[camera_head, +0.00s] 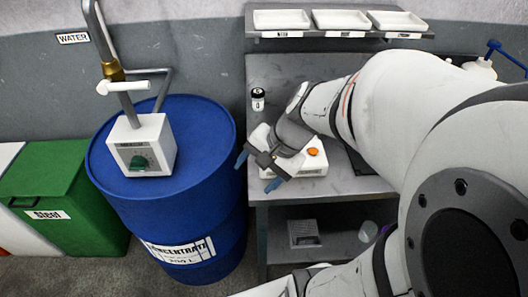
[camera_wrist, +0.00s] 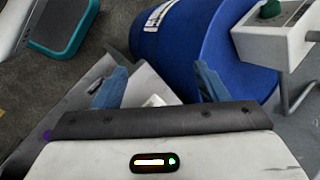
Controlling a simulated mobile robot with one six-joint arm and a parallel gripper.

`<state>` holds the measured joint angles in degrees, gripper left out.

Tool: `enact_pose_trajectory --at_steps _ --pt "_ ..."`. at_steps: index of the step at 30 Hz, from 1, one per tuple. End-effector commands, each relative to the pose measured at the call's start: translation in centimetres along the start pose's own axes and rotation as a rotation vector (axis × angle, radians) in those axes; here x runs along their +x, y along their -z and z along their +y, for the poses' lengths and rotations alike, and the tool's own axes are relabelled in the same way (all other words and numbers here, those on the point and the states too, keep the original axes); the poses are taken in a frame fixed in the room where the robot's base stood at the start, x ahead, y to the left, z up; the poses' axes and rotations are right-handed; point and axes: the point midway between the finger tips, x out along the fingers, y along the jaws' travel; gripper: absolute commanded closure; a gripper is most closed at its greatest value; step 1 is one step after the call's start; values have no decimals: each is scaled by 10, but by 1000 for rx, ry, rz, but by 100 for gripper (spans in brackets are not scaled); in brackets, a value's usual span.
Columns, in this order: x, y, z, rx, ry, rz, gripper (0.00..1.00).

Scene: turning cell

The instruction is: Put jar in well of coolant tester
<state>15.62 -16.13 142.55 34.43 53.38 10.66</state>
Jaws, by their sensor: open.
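A small jar (camera_head: 258,99) with a black lid and a pale label stands upright on the grey bench, near its left edge towards the back.
A blue drum (camera_head: 205,140) stands just left of the bench, carrying a white box (camera_head: 142,145) with a green knob. A green bin (camera_head: 50,180) is farther left. A shelf with white trays (camera_head: 342,20) hangs above the bench. My arm covers the bench's right side.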

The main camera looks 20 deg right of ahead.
Motion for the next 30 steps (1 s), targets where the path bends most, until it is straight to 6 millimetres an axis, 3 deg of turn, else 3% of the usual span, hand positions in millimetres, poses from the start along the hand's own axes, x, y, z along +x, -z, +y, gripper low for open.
enact_pose_trajectory --at_steps 3,9,13,23,30 --pt "-13 -18 11 -389 -168 81 33" --pt "-34 -21 20 -779 -345 185 33" --pt "-42 -17 24 -862 -388 209 33" --pt "-42 -16 24 -866 -392 211 34" --pt "-42 -16 24 -865 -391 210 54"
